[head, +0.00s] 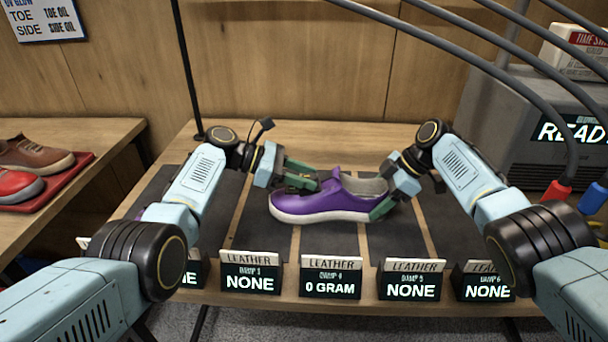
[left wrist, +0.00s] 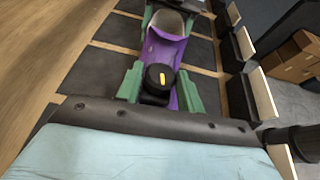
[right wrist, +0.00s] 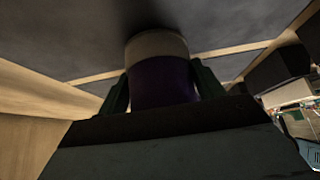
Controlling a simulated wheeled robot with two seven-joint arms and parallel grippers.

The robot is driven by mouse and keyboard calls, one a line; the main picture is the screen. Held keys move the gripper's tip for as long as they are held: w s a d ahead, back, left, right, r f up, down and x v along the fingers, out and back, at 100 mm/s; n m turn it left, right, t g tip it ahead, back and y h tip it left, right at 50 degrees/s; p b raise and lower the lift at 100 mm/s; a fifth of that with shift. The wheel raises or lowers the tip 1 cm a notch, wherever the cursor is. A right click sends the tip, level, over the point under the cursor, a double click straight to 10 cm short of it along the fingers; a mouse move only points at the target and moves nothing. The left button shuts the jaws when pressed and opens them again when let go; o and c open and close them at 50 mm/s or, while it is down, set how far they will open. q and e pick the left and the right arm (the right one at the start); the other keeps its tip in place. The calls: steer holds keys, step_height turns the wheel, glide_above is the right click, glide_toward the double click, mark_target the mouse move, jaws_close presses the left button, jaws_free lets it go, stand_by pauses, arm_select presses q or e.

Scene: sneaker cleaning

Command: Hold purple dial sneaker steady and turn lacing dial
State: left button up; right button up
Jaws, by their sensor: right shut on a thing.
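The purple sneaker (head: 310,203) with a white sole sits upright on a dark mat panel, toe to the left. In the left wrist view, its black lacing dial (left wrist: 158,77) has a yellow mark. My left gripper (head: 312,180) is over the front of the shoe. Its green fingers stand open on either side of the dial, with a gap showing at each side. My right gripper (head: 382,207) is shut on the heel end. In the right wrist view, its fingers flank the purple heel (right wrist: 162,82). In the head view the dial is mostly hidden by the left fingers.
Black display signs (head: 330,278) line the table's front edge, the middle one reading "0 GRAM". A red tray (head: 60,187) with other shoes is on the left bench. A grey machine reading "READY" (head: 530,115) with hanging cables stands at the right. Mat panels beside the sneaker are clear.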

arm_select(q)
steer(key=o, duration=0.4)
steer(key=shift+c, duration=0.2)
steer(key=v, duration=1.2)
